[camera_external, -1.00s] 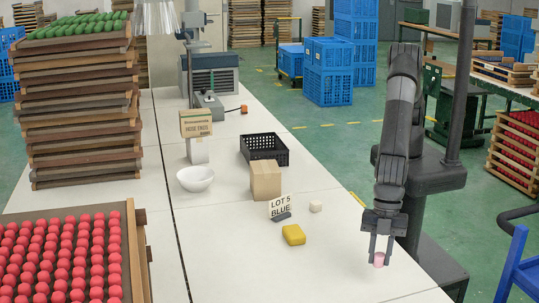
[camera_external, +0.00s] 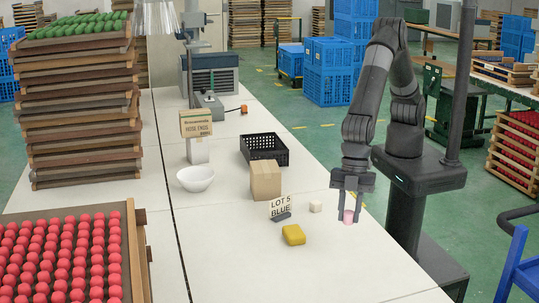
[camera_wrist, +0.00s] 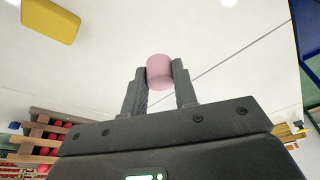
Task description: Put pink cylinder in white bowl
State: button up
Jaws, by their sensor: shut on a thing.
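The pink cylinder (camera_external: 348,216) is held between the fingertips of my gripper (camera_external: 348,212), above the right part of the white table. In the wrist view the pink cylinder (camera_wrist: 160,71) sits between the two fingers of my gripper (camera_wrist: 160,80), touching both. The white bowl (camera_external: 195,179) stands on the table, well to the left of my gripper, beside the dark seam. The bowl's inside looks empty. The bowl does not show in the wrist view.
A black crate (camera_external: 264,150) is behind. The table's front is clear.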

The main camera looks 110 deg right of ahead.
jog(key=w+d+m, duration=0.2)
jog(key=w+d, duration=0.8)
jog(key=w, duration=0.3)
notch_tip(320, 180, up, 3)
jog(key=m+t+h, duration=0.1)
jog(key=m+h, duration=0.1)
jog(key=m, duration=0.5)
send_over(196, 170)
jog(key=a, duration=0.6)
jog(key=shift+t, duration=0.3)
jog(key=shift+s+d+f+x, duration=0.1)
jog(key=shift+s+x, duration=0.3)
jog(key=shift+x, duration=1.3)
jog(key=shift+s+d+f+x, duration=0.15)
jog(key=shift+s+x, duration=0.2)
jog(key=shift+x, duration=1.35)
jog(key=shift+s+d+f+x, duration=0.1)
jog(key=shift+s+x, duration=0.3)
jog(key=shift+x, duration=1.3)
jog(key=o, duration=1)
jog(key=shift+r, duration=0.1)
